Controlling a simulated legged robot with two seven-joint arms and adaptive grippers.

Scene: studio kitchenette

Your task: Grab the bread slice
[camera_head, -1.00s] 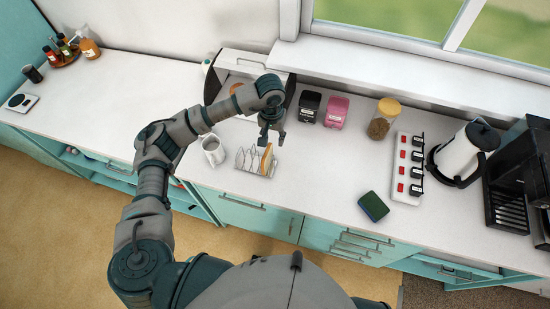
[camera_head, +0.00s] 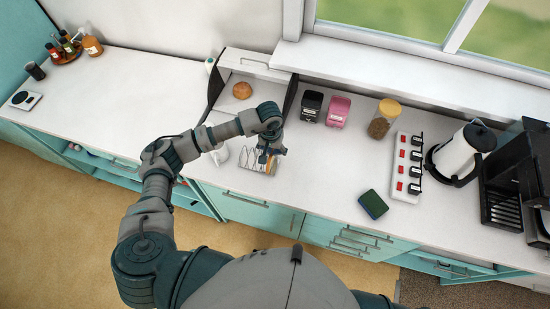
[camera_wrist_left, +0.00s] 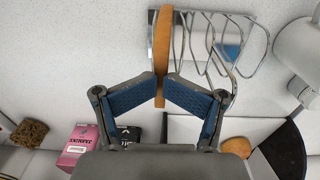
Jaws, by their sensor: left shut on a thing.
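The bread slice (camera_wrist_left: 162,40) stands on edge at one end of the wire toast rack (camera_wrist_left: 236,72) in the left wrist view. My left gripper (camera_wrist_left: 160,84) is shut on the slice, with one blue-padded finger on each side of it. In the head view my left gripper (camera_head: 268,154) is over the rack (camera_head: 250,163), and the slice (camera_head: 270,168) shows partly below it. The slice appears to be still in the rack. My right gripper does not show.
An open bread box (camera_head: 224,92) with a bun (camera_head: 242,90) stands behind. A white mug (camera_head: 220,155) is close left of the rack, partly hidden by my arm. Counter space right of the rack is clear, up to a sponge (camera_head: 373,204).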

